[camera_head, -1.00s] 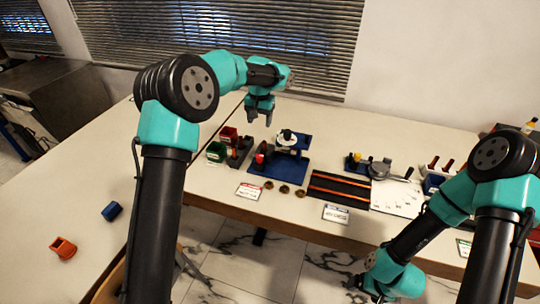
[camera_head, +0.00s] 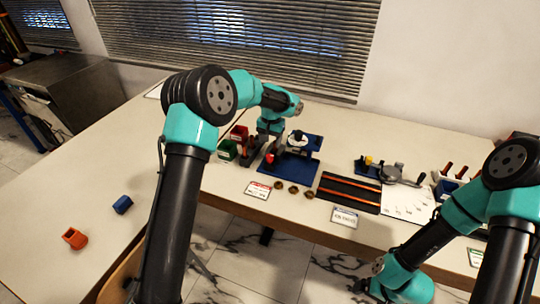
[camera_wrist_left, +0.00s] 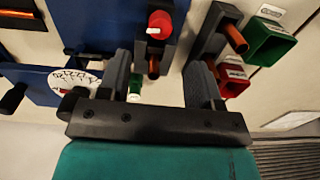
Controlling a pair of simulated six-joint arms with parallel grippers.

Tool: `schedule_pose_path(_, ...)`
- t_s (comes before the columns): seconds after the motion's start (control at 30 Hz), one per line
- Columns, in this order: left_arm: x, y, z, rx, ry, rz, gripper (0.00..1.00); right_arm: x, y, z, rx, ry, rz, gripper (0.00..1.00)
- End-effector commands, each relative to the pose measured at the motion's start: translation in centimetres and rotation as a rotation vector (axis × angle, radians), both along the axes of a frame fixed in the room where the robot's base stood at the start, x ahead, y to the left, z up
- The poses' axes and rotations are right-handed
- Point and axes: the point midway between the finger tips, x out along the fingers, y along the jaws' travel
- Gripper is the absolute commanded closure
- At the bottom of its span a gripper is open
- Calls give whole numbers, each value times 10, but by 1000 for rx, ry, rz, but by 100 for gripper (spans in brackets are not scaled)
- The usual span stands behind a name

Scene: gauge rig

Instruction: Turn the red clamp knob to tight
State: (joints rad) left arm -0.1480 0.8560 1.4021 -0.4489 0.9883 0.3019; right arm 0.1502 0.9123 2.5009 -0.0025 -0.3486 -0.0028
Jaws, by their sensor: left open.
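The red clamp knob (camera_wrist_left: 160,22) has a white mark on its face and sits on a dark block in the left wrist view. In the head view the knob (camera_head: 269,158) is a small red spot at the left of the blue gauge stand (camera_head: 285,174). My left gripper (camera_head: 266,148) is just behind and above the knob. In the left wrist view its open fingers (camera_wrist_left: 160,75) straddle the area below the knob in the picture, with nothing held. The white dial (camera_wrist_left: 76,80) is left of the fingers.
A green bin (camera_head: 227,150) and a red bin (camera_head: 238,132) stand left of the gripper, close to it. Several brass pieces (camera_head: 293,190) lie in front of the stand. A dark tray with orange strips (camera_head: 348,190) is to the right. The table's left part is mostly clear.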

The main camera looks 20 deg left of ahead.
Motion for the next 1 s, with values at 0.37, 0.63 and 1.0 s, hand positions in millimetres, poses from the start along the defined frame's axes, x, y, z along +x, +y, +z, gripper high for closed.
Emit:
schedule_pose_path(0.37,0,2,-63,0,2,0,41,0,0,0,0,0,0,11)
schedule_pose_path(0.63,0,2,-81,0,-1,-1,41,0,0,0,0,0,0,11)
schedule_pose_path(1.0,0,2,-81,0,-1,-1,53,0,0,0,0,0,0,11)
